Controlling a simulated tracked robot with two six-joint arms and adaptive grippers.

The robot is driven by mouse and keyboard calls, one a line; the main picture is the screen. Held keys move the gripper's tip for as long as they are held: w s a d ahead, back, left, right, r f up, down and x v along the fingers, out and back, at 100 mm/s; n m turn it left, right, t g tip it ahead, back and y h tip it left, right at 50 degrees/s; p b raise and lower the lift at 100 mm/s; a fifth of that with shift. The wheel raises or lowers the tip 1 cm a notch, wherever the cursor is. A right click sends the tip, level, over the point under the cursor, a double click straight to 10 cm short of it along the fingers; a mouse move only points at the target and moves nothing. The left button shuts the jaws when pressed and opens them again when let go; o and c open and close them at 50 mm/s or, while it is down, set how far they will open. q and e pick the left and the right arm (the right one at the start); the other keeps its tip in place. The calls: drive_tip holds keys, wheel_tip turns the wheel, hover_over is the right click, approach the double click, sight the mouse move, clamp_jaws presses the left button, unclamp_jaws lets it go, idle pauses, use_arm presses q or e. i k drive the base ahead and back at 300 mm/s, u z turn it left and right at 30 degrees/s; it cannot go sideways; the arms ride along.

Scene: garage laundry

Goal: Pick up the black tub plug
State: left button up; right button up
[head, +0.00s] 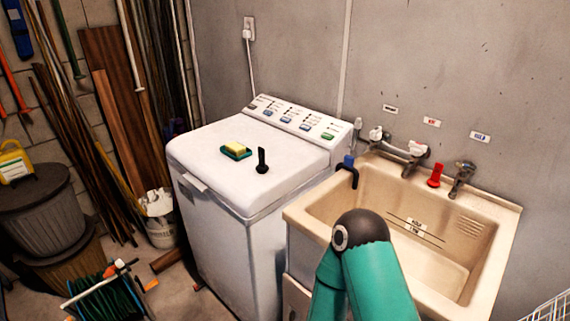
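The black tub plug (262,167) stands on the white lid of the washing machine (205,158), with its thin handle pointing up. It is right of a yellow sponge (236,147) on a dark green dish and apart from it. Neither of my grippers shows in the head view. Only a teal arm of mine with a dark joint shows at the bottom, in front of the sink, and I cannot tell where its gripper is.
A beige sink (499,235) stands right of the machine, with taps (400,148) and a red object (435,176) on its back ledge. A blue and black hook-shaped piece (348,168) hangs at its left rim. Bins, poles and a hose reel (107,292) crowd the left.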

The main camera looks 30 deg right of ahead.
sight(262, 169)
drive_tip(key=z, duration=0.05)
drive_tip(key=i, duration=0.85)
